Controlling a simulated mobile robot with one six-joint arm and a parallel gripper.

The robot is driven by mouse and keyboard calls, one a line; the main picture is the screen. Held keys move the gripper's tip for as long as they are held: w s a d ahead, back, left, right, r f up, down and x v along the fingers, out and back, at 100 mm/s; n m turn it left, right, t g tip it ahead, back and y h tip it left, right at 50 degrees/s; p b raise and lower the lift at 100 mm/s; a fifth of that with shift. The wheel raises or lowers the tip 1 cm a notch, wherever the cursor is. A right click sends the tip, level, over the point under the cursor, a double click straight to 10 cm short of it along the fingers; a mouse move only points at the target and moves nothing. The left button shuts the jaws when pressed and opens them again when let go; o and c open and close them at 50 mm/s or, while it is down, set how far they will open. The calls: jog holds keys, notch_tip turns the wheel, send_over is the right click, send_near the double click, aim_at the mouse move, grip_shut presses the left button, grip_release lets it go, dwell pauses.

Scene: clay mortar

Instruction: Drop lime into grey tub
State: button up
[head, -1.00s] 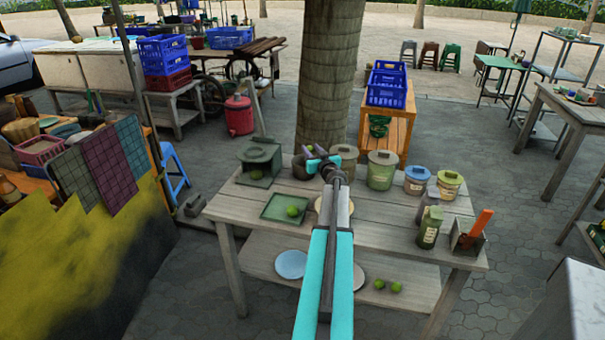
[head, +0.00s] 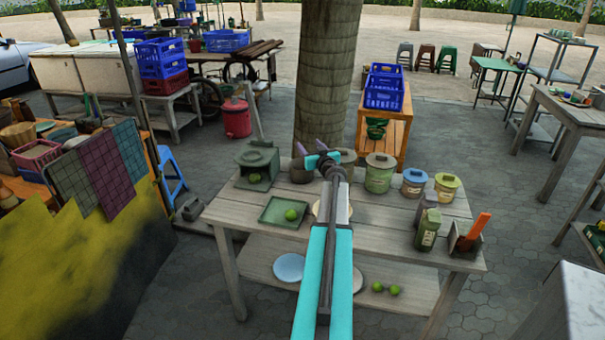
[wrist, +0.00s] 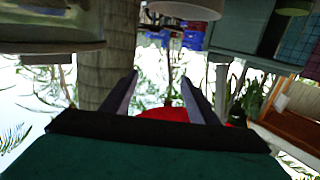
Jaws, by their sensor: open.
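My gripper (head: 316,151) is above the back of the wooden table; its two fingers stand apart with nothing between them in the wrist view (wrist: 159,77). A dark grey round pot (head: 300,172) stands just below and left of it. A grey lidded tub (head: 348,156) is partly hidden behind my arm; I cannot tell which of these is the task's grey tub. One lime (head: 290,214) lies on a green square tray (head: 272,220). The inside of the round pot is hidden.
Lidded canisters, green (head: 379,172), blue-lidded (head: 414,182) and yellow-lidded (head: 447,186), line the table's right rear. A tree trunk (head: 327,80) rises close behind the table. More limes (head: 385,288) lie on the lower shelf.

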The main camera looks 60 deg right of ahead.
jog(key=s+a+r, duration=0.1)
jog(key=s+a, duration=0.7)
jog(key=a, duration=0.4)
jog(key=shift+s+a+r, duration=0.15)
jog(key=shift+s+a, duration=0.15)
jog(key=shift+a, duration=0.05)
dwell(0.4)
dwell(0.9)
